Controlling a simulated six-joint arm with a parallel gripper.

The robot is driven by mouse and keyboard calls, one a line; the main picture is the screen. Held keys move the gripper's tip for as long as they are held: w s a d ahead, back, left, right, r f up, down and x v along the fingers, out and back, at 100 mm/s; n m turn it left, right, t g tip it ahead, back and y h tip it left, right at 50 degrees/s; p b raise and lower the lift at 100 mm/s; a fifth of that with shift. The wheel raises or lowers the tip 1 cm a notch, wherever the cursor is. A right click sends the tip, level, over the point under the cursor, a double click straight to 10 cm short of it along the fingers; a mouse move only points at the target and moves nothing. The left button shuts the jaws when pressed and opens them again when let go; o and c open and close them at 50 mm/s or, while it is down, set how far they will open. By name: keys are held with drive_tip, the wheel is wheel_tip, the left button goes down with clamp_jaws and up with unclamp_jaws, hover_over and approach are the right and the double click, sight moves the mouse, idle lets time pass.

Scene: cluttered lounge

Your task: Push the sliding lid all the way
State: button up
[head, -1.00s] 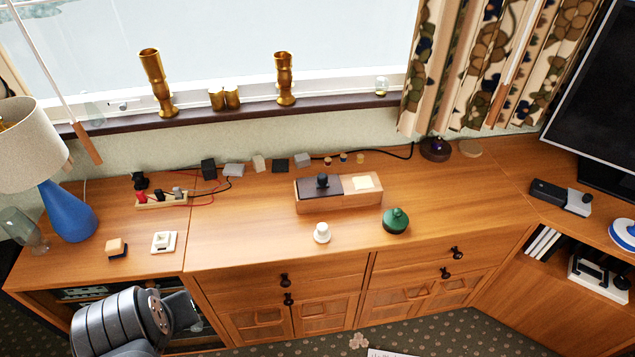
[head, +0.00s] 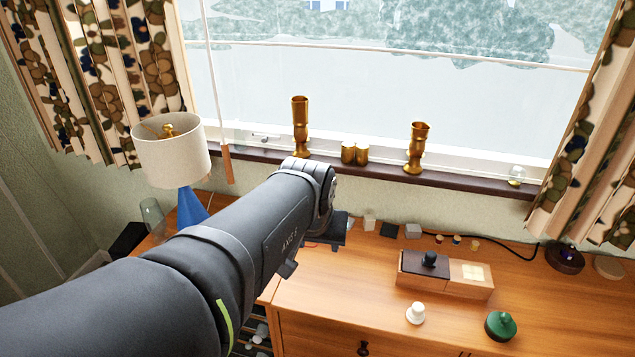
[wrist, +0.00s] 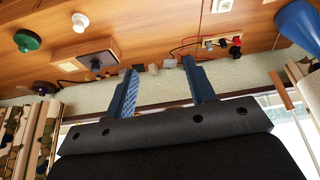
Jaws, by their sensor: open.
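A wooden box (head: 440,287) stands on the sideboard right of my arm in the head view. Its dark sliding lid (head: 418,265) has a black knob (head: 430,258) and covers the left part. The right part is uncovered and shows a pale square inside (head: 473,271).
A white knobbed piece (head: 415,313) and a green round object (head: 500,326) stand in front of the box. Small blocks (head: 390,229) and a black cable (head: 520,250) lie behind it. A blue lamp (head: 190,207) and a red-wired socket strip (wrist: 222,43) are farther left.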

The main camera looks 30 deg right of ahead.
drive_tip(key=d+f+m, duration=0.2)
drive_tip(key=d, duration=1.3)
drive_tip(key=m+g, duration=0.2)
approach(428, 254)
drive_tip(key=shift+t+h, duration=0.3)
drive_tip(key=shift+h, duration=0.1)
drive_tip(key=x, duration=0.7)
drive_tip(key=s+x, duration=0.1)
drive_tip(key=x, duration=0.3)
drive_tip(key=shift+c, duration=0.4)
drive_tip(key=c, duration=0.9)
drive_tip(key=shift+w+a, duration=0.3)
drive_tip(key=o, duration=1)
